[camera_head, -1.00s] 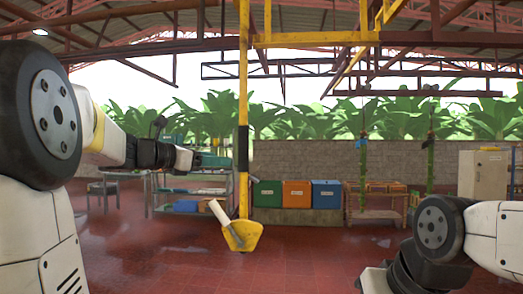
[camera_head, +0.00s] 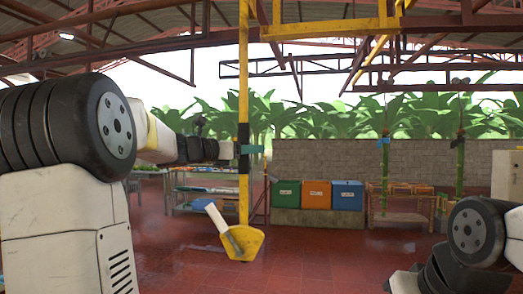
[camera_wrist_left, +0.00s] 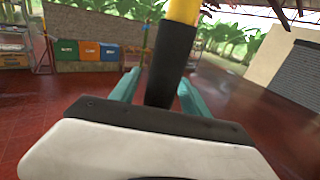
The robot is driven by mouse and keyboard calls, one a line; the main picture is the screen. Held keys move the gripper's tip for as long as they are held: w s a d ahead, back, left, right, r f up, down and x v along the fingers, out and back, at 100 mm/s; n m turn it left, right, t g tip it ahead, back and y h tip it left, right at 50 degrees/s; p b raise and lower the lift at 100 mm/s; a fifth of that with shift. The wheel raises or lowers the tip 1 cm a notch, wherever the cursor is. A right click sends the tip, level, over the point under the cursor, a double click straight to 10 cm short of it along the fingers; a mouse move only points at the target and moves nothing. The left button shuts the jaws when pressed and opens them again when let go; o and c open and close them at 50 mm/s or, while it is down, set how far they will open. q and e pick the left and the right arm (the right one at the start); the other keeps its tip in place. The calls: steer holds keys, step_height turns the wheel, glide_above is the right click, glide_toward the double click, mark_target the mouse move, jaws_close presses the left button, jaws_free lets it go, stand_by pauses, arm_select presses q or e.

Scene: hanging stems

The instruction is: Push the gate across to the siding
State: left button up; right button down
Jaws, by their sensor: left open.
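The gate appears to be the tall yellow post (camera_head: 243,80) with a black band, hanging from the overhead steelwork. Its lower end carries a yellow plate (camera_head: 243,243) and a slanted pale bar (camera_head: 216,216), above the floor. My left gripper (camera_head: 250,149) is at the black band. In the left wrist view its teal fingers (camera_wrist_left: 158,92) stand open on either side of the post's black part (camera_wrist_left: 172,60). I cannot tell whether they touch it. Yellow overhead beams (camera_head: 330,28) run right from near the post's top; I cannot tell which is the siding. My right gripper is out of view.
Green, orange and blue bins (camera_head: 317,195) stand on a ledge by the block wall behind. Green stems (camera_head: 385,165) hang on the right near a wooden table (camera_head: 408,192). A metal work table (camera_head: 205,190) stands behind, left of the post. The red floor is open around the post.

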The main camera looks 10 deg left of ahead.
arm_select(q)
steer(key=shift+w+d, duration=0.3)
steer(key=shift+w, duration=0.15)
steer(key=shift+c, duration=0.4)
jaws_close()
stand_by(0.8)
